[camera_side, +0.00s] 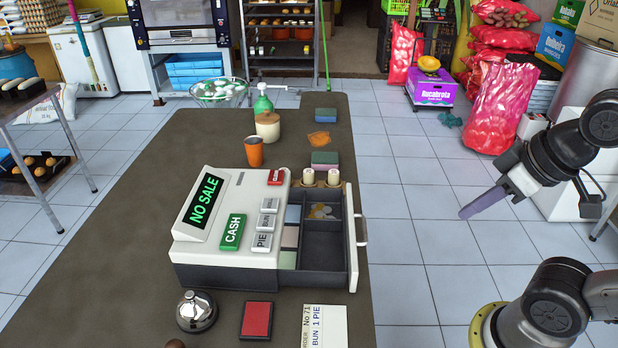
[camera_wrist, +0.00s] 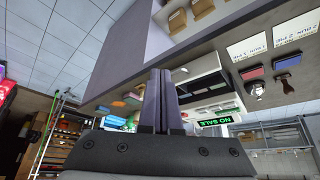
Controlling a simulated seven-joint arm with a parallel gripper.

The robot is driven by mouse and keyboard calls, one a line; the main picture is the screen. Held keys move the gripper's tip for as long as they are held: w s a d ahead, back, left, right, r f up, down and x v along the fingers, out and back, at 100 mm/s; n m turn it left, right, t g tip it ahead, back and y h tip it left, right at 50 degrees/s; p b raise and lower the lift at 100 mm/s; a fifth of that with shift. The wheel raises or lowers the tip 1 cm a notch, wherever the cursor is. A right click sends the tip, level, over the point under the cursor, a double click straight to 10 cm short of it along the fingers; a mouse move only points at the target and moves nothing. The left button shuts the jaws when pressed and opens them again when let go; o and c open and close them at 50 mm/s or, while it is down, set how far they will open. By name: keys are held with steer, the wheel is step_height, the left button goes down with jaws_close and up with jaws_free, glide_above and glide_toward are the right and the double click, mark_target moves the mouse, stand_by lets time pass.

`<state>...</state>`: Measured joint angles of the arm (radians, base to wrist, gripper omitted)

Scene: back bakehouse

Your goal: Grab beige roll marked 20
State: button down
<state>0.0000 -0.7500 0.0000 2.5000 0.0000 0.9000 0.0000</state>
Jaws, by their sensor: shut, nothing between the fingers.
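The cash register (camera_side: 205,255) stands on the dark counter with its drawer (camera_side: 352,240) open to the right. Two small upright cream-beige rolls, a left one (camera_side: 308,175) and a right one (camera_side: 333,177), stand side by side at the drawer's far end. I cannot read a number on either. My gripper (camera_side: 466,212) is shut and empty, out in the air right of the counter and clear of the drawer. In the wrist view my shut fingers (camera_wrist: 160,75) lie together; the register (camera_wrist: 205,90) appears upside down beyond them, and I cannot make out the rolls there.
Coins (camera_side: 322,211) and notes (camera_side: 290,237) lie in the drawer. A sponge (camera_side: 324,159), an orange cup (camera_side: 254,152) and a cream jar (camera_side: 268,126) stand beyond the register. A bell (camera_side: 196,312), red pad (camera_side: 256,321) and order slip (camera_side: 324,326) lie in front.

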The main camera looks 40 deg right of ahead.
steer(key=c, duration=0.5)
jaws_free()
